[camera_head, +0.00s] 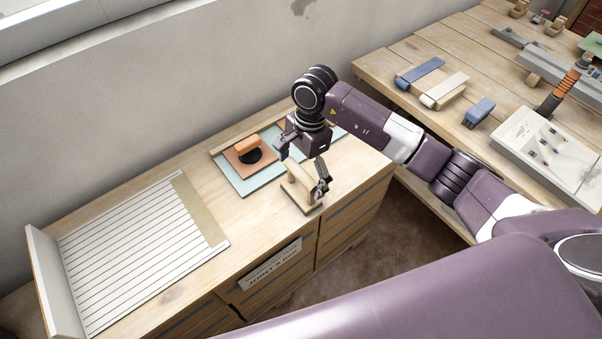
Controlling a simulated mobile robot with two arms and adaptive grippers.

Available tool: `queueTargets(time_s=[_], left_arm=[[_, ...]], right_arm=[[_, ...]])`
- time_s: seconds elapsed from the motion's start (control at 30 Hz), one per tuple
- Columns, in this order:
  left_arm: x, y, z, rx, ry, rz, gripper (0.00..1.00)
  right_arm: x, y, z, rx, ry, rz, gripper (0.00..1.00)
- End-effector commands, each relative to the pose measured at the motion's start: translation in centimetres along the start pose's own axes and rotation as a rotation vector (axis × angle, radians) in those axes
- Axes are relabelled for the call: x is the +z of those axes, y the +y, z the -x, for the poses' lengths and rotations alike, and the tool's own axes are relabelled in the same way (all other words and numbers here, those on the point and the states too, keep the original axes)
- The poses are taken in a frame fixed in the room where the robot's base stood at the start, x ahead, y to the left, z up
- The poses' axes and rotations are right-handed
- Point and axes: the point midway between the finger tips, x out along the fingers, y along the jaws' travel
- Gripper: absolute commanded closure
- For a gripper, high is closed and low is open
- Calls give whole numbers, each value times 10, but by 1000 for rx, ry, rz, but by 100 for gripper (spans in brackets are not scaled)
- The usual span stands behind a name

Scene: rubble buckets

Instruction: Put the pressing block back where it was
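A pale wooden block with a raised handle, which looks like the pressing block (298,193), stands at the front edge of the wooden cabinet top, right of centre. My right gripper (303,168) is above and around its handle, with the fingers spread apart, one on the far left and one on the near right. I cannot tell whether a finger touches it. The gripper hides part of the block. An orange board (236,166) lies on a light teal mat (238,185) and bears a black round piece with an orange handle (246,144). My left gripper is out of view.
A white slatted panel (130,245) with an upright end board (47,270) covers the cabinet's left part. Bare wood (215,205) lies between panel and mat. A second table at right holds blue and cream blocks (445,90) and a pale tray (545,150). A wall stands behind.

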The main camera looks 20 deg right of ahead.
Motion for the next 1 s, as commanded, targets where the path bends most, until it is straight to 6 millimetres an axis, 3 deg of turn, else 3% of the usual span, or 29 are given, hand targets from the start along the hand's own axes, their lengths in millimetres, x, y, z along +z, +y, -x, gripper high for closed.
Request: queueTargets(time_s=[0.37, 0.8, 1.0], left_arm=[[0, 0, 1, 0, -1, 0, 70], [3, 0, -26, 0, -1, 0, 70], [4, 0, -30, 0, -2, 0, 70]], right_arm=[[0, -1, 8, -2, 1, 1, 4], [0, -1, 96, -4, 2, 1, 4], [0, 0, 119, -1, 1, -1, 4]])
